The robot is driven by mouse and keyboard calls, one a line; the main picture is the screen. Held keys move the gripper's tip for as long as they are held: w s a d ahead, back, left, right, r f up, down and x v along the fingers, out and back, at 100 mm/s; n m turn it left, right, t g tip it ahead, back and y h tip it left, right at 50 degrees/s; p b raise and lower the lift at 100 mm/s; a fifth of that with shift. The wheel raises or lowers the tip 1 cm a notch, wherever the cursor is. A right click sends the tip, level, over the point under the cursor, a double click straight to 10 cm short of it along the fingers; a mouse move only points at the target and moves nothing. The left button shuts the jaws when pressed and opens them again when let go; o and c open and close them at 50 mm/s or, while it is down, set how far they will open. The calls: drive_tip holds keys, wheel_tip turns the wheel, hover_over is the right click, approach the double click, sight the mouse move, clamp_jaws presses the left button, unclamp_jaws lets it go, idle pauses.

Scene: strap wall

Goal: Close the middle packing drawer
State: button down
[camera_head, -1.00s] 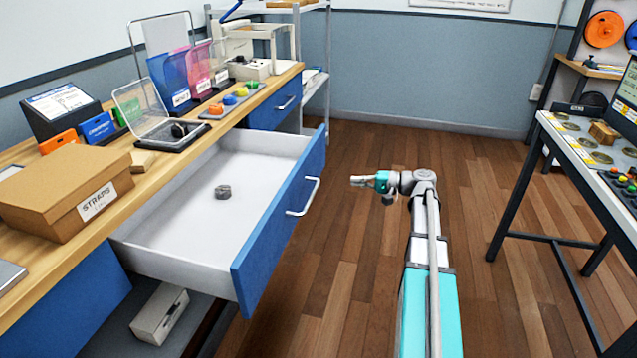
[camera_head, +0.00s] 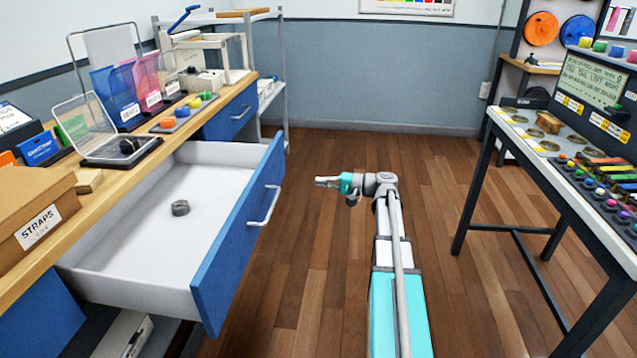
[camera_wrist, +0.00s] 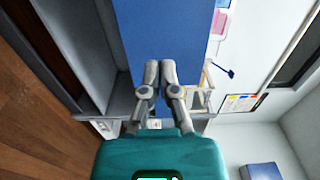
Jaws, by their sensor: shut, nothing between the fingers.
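The middle packing drawer (camera_head: 238,240) stands pulled far out from the wooden bench, with a blue front and a white inside. A small grey strap roll (camera_head: 180,208) lies on the drawer floor. A pale handle (camera_head: 264,206) is on the drawer front. My gripper (camera_head: 318,182) is shut and empty, in the air to the right of the handle, pointing left toward the drawer front. A gap shows between them in the head view. In the wrist view my gripper (camera_wrist: 159,66) has its fingertips together in front of a blue panel (camera_wrist: 160,35), which I cannot identify surely.
The bench top (camera_head: 120,180) carries a STRAPS box (camera_head: 30,220), a clear-lidded case and coloured bins. Another blue drawer (camera_head: 232,112) sits closed farther back. A table (camera_head: 560,190) with a screen stands at right. Floor (camera_head: 390,150) between is free.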

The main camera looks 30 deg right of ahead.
sight(273, 179)
drive_tip(key=x, duration=1.2)
drive_tip(key=shift+w+a, duration=0.15)
drive_tip(key=shift+a, duration=0.15)
drive_tip(key=shift+d, duration=0.1)
